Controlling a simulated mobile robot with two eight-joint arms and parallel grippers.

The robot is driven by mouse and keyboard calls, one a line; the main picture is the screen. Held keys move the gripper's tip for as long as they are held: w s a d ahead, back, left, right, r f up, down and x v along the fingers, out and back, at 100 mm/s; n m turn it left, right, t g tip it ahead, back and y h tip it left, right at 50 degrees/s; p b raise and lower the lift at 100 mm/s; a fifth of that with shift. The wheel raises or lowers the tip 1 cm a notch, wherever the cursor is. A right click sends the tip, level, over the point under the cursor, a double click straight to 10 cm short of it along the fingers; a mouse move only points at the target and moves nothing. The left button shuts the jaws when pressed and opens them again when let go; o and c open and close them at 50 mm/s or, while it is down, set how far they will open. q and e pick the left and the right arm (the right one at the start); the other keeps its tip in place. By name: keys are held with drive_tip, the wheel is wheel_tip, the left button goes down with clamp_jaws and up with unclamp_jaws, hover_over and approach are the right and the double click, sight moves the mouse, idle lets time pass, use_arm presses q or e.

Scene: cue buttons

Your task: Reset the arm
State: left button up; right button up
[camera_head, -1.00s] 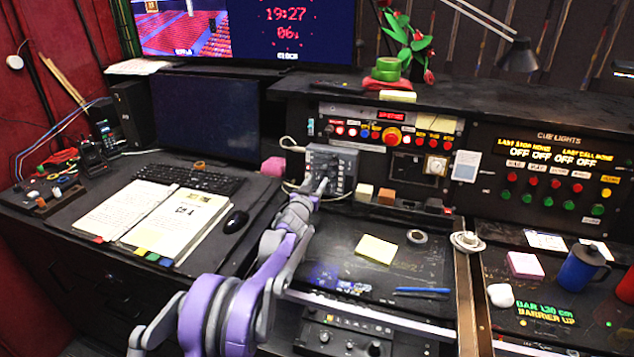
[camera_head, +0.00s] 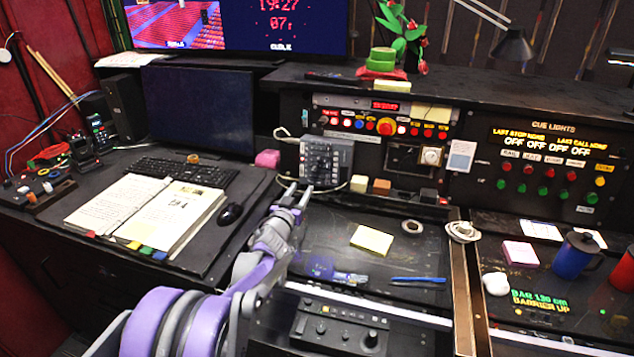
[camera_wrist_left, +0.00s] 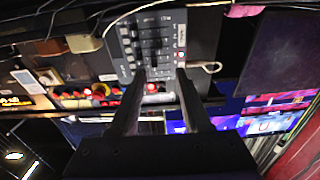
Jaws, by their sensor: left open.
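My left gripper (camera_head: 298,196) is open and empty. It is over the dark desk in the head view, in front of the grey button box (camera_head: 326,163). The fingers point toward the box and appear apart from it. In the left wrist view, the two dark fingers (camera_wrist_left: 160,78) stand apart, with the button box (camera_wrist_left: 152,45) beyond them. My purple and grey left arm (camera_head: 215,290) reaches in from the bottom of the head view. My right gripper is not in either view.
The cue lights panel (camera_head: 550,165) stands at the right, with red and green buttons. An open notebook (camera_head: 150,210), keyboard (camera_head: 190,171) and mouse (camera_head: 231,213) lie at the left. A yellow note (camera_head: 372,240), blue pen (camera_head: 418,280) and blue mug (camera_head: 574,256) are on the desk.

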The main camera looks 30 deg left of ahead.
use_arm(q)
drive_tip(key=s+d+f+m+g+h+p, duration=0.1)
drive_tip(key=s+d+g, duration=0.3)
drive_tip(key=s+d, duration=0.4)
drive_tip(key=s+d+f+m+g+h+p, duration=0.1)
drive_tip(key=s+d+f+g+h+p, duration=0.1)
drive_tip(key=s+d, duration=0.7)
drive_tip(key=s+d+f+g+h+p, duration=0.1)
drive_tip(key=s+d+f+g+p, duration=0.2)
drive_tip(key=s, duration=1.7)
drive_tip(key=d+g, duration=0.3)
drive_tip(key=d, duration=0.3)
drive_tip(key=shift+d+f+m, duration=0.25)
drive_tip(key=shift+f+m, duration=0.05)
drive_tip(key=shift+m, duration=0.1)
